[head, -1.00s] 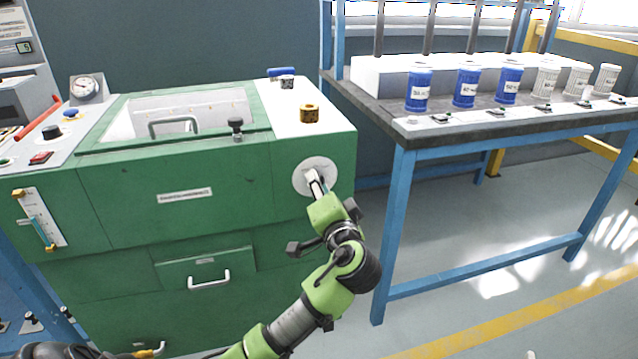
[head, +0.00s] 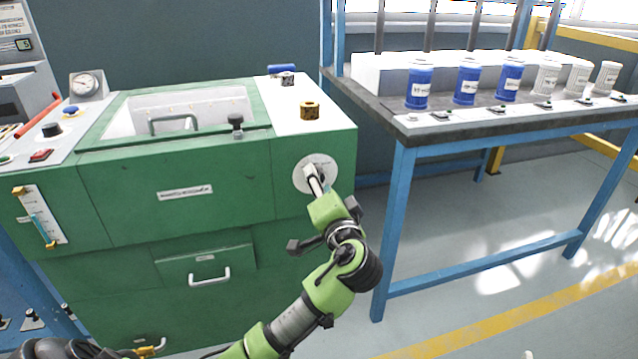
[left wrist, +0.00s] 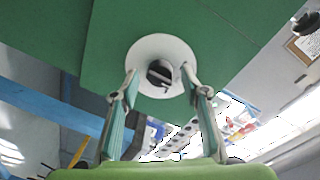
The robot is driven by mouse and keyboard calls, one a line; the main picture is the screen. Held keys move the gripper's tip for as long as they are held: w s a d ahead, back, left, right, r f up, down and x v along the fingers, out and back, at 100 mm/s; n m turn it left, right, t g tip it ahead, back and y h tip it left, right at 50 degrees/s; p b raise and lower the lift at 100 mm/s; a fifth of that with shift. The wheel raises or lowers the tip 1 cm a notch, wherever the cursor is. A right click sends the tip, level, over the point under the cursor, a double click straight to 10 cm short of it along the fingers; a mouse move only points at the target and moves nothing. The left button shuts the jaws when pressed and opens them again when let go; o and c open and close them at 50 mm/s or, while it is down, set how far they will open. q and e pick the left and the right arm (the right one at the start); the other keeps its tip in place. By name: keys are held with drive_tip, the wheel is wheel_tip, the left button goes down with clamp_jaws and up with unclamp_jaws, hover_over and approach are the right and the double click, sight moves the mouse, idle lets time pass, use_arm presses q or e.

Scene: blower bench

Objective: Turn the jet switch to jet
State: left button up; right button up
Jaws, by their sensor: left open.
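The jet switch is a dark round knob (left wrist: 159,73) on a white disc (head: 329,170) on the front of the green machine (head: 120,205), at its right end. The disc also shows in the left wrist view (left wrist: 162,45). My left gripper (head: 313,173) is at the disc. In the left wrist view its two fingers (left wrist: 160,71) are apart, one on each side of the knob, with gaps to it. In the head view the gripper hides the knob. I cannot read any marks on the disc or tell the switch's setting. My right gripper is not in view.
A blue-framed table (head: 405,130) with blue cans (head: 466,82) and white cans stands to the right. A brown ring-shaped part (head: 309,110) sits on the machine's top. A drawer handle (head: 209,279) sticks out at the front.

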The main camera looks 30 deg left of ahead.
use_arm(q)
drive_tip(key=v, duration=1.1)
drive_tip(key=shift+s+d, duration=0.15)
drive_tip(key=shift+s, duration=0.2)
